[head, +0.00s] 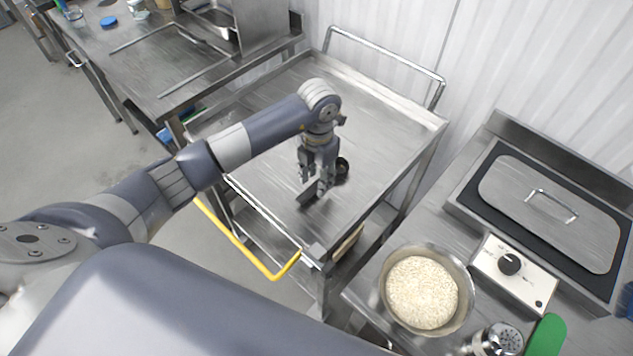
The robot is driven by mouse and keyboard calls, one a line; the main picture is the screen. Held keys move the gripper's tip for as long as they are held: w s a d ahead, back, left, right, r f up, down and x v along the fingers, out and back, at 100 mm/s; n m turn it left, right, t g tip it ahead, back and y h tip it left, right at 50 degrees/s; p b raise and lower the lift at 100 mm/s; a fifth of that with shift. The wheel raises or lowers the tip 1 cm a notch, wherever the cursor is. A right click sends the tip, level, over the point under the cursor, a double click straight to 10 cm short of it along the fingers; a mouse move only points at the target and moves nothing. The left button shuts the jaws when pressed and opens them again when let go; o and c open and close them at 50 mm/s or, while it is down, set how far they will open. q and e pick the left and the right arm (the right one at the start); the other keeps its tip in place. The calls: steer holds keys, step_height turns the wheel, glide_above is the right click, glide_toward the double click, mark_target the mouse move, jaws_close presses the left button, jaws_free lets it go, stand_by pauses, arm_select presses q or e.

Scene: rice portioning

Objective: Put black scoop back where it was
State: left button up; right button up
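The black scoop (307,197) lies on the top of the steel cart (270,150), near the middle. Its round bowl (343,166) shows to the right of my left gripper, and its handle points down-left toward the cart's front edge. My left gripper (314,182) points down right over the scoop. Its two fingers look spread apart, with one fingertip in front of the handle and hiding part of it. I cannot tell whether the fingers touch the scoop. My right gripper is not in view.
A metal bowl of rice (422,291) stands on the right counter, near a control box with a knob (510,265), a lidded steel unit (550,205) and a shaker (500,340). The cart has a yellow-handled rail (240,247). Most of its top is clear.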

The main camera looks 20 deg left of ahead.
arm_select(q)
step_height(320, 180, up, 10)
steer(key=b, duration=0.2)
steer(key=shift+b, duration=0.35)
steer(key=shift+w, duration=0.1)
